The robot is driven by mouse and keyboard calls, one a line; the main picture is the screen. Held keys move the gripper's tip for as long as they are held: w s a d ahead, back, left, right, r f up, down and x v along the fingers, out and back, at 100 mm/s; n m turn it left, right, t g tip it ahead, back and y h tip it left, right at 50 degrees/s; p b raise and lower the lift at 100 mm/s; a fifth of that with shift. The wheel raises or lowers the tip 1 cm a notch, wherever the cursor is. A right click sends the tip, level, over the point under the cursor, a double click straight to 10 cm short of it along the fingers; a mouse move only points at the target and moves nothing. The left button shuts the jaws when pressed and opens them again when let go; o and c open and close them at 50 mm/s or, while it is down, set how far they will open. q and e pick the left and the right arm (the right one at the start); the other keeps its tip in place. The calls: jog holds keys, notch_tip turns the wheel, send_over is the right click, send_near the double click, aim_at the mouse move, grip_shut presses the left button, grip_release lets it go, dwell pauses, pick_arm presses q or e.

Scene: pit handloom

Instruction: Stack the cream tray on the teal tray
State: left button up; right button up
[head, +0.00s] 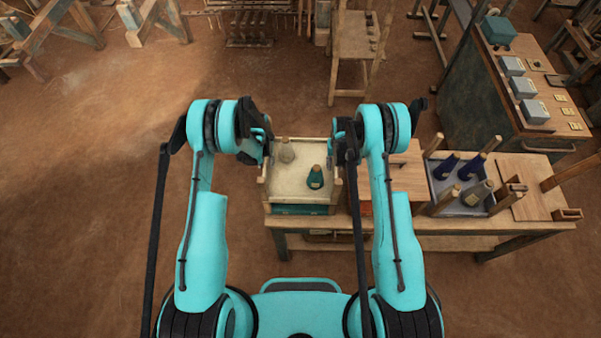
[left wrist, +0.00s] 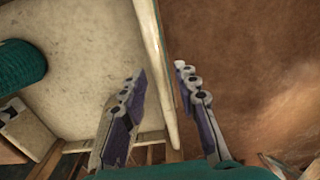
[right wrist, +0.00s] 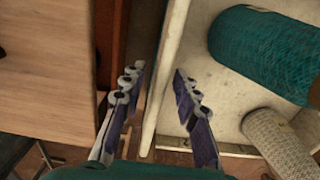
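The cream tray (head: 300,196) is in front of me in the head view, holding a teal cone (head: 316,178) and a pale grey cone (head: 287,152). The teal tray (head: 302,210) shows as a strip directly under its front edge; the rest is hidden. I cannot tell whether the trays fit fully together. My left gripper (head: 266,154) is at the cream tray's left side. In the left wrist view its fingers (left wrist: 160,70) stand apart, astride the tray wall. My right gripper (head: 335,154) is at the right side; its open fingers (right wrist: 158,71) also straddle the wall.
The bench continues right, with a wooden board (head: 405,175) close by and a grey tray (head: 448,203) holding several cones. A side table (head: 490,95) with grey boxes stands at the back right. A wooden chair (head: 354,45) is behind the bench. Open floor lies left.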

jog(key=shift+r, duration=0.3)
pick_arm(q)
notch_tip(320, 180, up, 10)
jog(key=shift+r, duration=0.2)
pick_arm(e)
notch_tip(320, 180, up, 12)
jog(key=shift+f, duration=0.25)
